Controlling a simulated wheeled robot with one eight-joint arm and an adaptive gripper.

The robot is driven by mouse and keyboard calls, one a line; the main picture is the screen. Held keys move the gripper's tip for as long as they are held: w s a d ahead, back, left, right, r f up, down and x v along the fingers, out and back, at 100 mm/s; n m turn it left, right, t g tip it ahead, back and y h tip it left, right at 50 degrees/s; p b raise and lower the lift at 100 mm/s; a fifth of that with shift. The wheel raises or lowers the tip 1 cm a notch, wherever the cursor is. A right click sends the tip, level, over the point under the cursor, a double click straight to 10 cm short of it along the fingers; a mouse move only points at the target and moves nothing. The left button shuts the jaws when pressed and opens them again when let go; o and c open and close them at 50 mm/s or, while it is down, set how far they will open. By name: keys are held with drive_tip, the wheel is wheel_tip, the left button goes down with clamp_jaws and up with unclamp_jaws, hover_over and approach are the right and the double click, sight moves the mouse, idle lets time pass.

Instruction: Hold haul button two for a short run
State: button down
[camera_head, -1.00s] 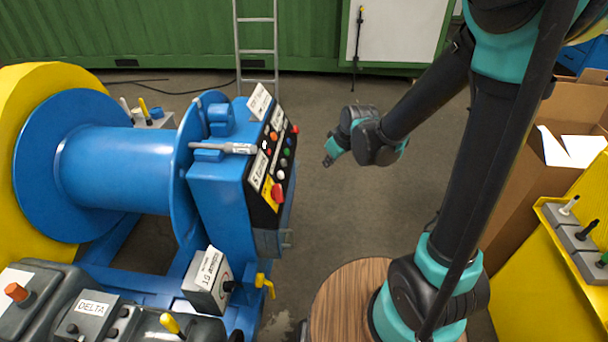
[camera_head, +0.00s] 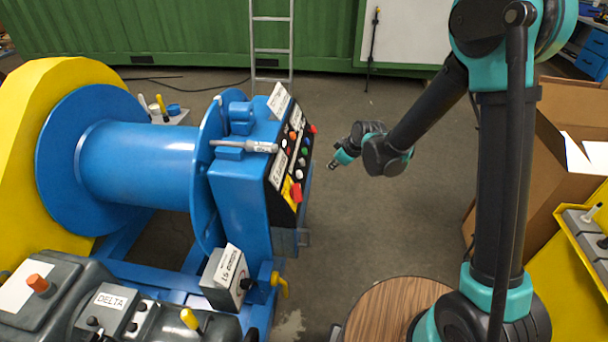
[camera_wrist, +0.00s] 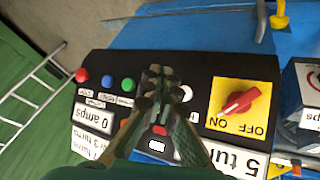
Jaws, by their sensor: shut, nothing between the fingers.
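The control panel (camera_head: 291,152) is a black face on the blue winch housing, with coloured buttons and white labels. In the wrist view it shows a red button (camera_wrist: 82,75), a blue button (camera_wrist: 106,81), a green button (camera_wrist: 128,85) and a white button (camera_wrist: 186,93). The small labels by the buttons are too small to read, so I cannot tell which is haul button two. My gripper (camera_head: 332,165) is shut and empty, to the right of the panel in the head view. In the wrist view my gripper (camera_wrist: 155,73) points at the panel between the green and white buttons and hides part of it.
A red rotary switch (camera_wrist: 239,100) sits on a yellow ON/OFF plate beside the buttons. The blue drum (camera_head: 135,165) is at left. The floor right of the panel is clear.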

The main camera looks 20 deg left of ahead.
sight(299, 174)
drive_tip(key=s+a+f, duration=0.1)
drive_tip(key=a+f, duration=0.3)
drive_tip(key=a, duration=0.3)
drive_tip(key=shift+s+a, duration=0.35)
drive_tip(key=shift+s, duration=0.05)
drive_tip(key=shift+a, duration=0.2)
idle(1.3)
drive_tip(key=shift+s+a+f, duration=0.15)
drive_tip(key=shift+a, duration=0.05)
